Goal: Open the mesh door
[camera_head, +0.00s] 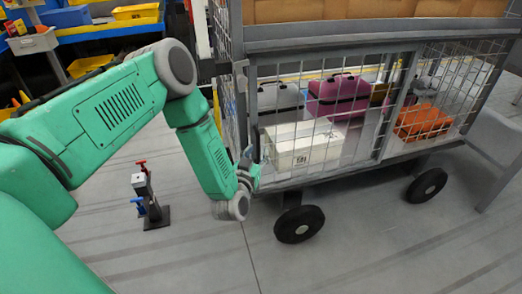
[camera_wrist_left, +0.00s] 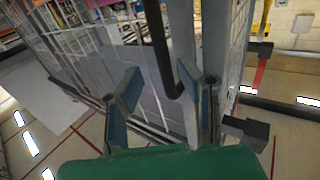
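The mesh door (camera_head: 376,145) is a grey-framed wire panel on the front of a wheeled cart, and it looks shut. Its mesh also shows in the left wrist view (camera_wrist_left: 85,42). My left gripper (camera_head: 250,162) is at the door's lower left edge in the head view. In the left wrist view the gripper (camera_wrist_left: 163,100) has its two fingers spread apart, with a dark bent bar (camera_wrist_left: 160,50) and a grey upright post (camera_wrist_left: 183,35) in the gap between them. Whether the fingers touch either is unclear. My right gripper is out of view.
Behind the mesh sit a white box (camera_head: 303,146), a magenta case (camera_head: 338,95), a grey case (camera_head: 280,98) and an orange case (camera_head: 422,121). Black wheels (camera_head: 299,224) carry the cart. A small stand with red and blue clamps (camera_head: 150,200) is on the floor. The front floor is clear.

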